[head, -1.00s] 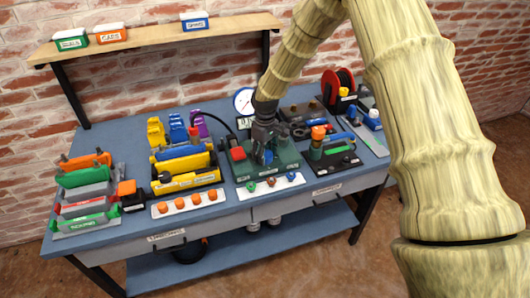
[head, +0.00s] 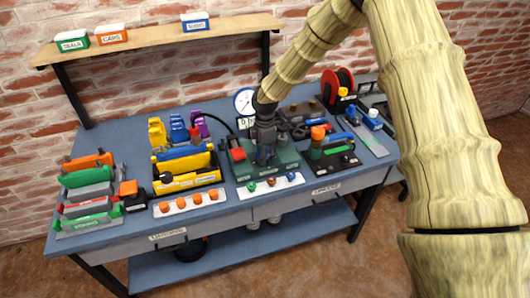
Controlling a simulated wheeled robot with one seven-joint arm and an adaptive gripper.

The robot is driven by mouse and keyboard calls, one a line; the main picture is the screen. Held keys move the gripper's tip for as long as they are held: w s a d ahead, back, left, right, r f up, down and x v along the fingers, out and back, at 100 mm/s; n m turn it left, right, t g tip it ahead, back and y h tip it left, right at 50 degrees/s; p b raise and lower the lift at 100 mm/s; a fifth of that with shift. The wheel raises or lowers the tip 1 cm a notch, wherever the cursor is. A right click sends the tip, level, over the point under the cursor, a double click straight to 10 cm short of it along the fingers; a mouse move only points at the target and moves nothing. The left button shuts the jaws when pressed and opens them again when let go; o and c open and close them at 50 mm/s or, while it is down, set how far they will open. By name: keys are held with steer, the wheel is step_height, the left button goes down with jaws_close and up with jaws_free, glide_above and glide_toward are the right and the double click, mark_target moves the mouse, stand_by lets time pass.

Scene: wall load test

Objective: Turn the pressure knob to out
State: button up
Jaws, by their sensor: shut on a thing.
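The dark green test unit (head: 285,167) stands on the blue bench, with a red block (head: 237,154) at its left. A round white gauge (head: 244,102) rises behind it. My gripper (head: 264,160) points down over the middle of the unit and is shut on a small blue knob, apparently the pressure knob. The fingers hide most of this knob, and its pointer and any out mark are too small to read. The gauge needle cannot be read clearly.
A white strip with coloured caps (head: 270,185) lies in front of the unit. A yellow and blue rack (head: 185,170) stands to the left. The shelf (head: 155,41) is above.

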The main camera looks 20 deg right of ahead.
steer(key=n+p, duration=0.1)
steer(key=n, duration=0.4)
steer(key=shift+d+n, duration=0.1)
steer(key=shift+n, duration=0.2)
steer(key=shift+n+p, duration=0.4)
steer(key=shift+n, duration=1.8)
steer(key=o, duration=1)
steer(key=shift+o, duration=0.2)
step_height(320, 180, up, 12)
